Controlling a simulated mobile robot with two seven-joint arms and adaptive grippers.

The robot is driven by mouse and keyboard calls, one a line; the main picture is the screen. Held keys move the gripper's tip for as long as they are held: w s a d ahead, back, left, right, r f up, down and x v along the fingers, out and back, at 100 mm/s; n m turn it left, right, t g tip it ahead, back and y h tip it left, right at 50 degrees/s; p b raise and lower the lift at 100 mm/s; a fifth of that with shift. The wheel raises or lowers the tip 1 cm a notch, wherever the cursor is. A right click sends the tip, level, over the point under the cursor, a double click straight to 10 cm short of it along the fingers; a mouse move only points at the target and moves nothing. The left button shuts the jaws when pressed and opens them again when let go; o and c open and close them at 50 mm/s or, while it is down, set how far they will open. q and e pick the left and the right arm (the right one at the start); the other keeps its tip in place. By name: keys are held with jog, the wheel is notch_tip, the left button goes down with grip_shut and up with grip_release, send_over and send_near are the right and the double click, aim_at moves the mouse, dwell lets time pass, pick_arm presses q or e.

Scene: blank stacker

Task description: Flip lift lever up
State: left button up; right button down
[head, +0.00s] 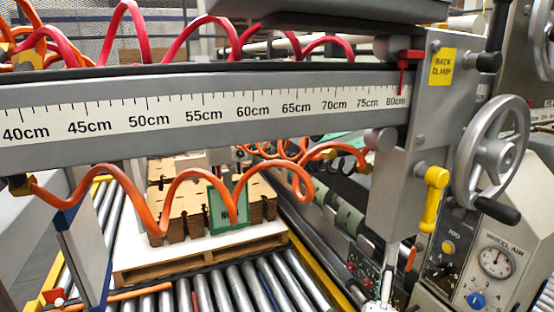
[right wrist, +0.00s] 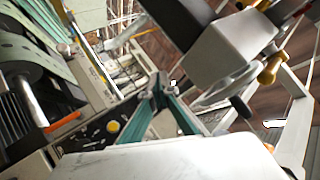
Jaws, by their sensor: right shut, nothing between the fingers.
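A yellow lever (head: 432,203) is on the grey upright at the right, below the "BACK CLAMP" label (head: 442,67). Its thick upper end is at the upright and its arm hangs downward. No label reading "lift" is legible, so I cannot confirm it is the lift lever. In the right wrist view my right gripper (right wrist: 160,92) has teal fingers brought together at the tips, with nothing between them. Machine panels and a wheel surround it in that view; contact with a lever is not visible. My left gripper is not in view.
A handwheel (head: 492,152) with a black handle stands right of the lever. A control panel with a gauge (head: 496,262) is below. The ruler beam (head: 200,112) and orange coiled hoses cross the front. A loaded pallet (head: 200,262) rests on the rollers.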

jog(key=s+a+f+n+g+y+p, duration=0.1)
jog(key=s+a+f+n+g+y, duration=0.2)
jog(key=f+n+y, duration=0.6)
jog(key=s+a+f+n+g+y, duration=0.1)
jog(key=s+a+f+n+y, duration=0.2)
jog(key=a+f+n+y, duration=0.55)
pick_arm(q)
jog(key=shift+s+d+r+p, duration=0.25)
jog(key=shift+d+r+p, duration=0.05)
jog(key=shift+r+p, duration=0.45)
pick_arm(e)
jog(key=s+d+f+n+g+h, duration=0.1)
jog(key=s+d+f+n+g, duration=0.2)
jog(key=s+f, duration=0.5)
jog(key=s+d+f+n+g+h, duration=0.2)
jog(key=s+d+f+n+g, duration=0.2)
jog(key=s+f+n, duration=0.4)
notch_tip(320, 180, down, 5)
jog(key=shift+d+f+g, duration=0.15)
jog(key=shift+f+g, duration=0.05)
jog(key=shift+g, duration=0.6)
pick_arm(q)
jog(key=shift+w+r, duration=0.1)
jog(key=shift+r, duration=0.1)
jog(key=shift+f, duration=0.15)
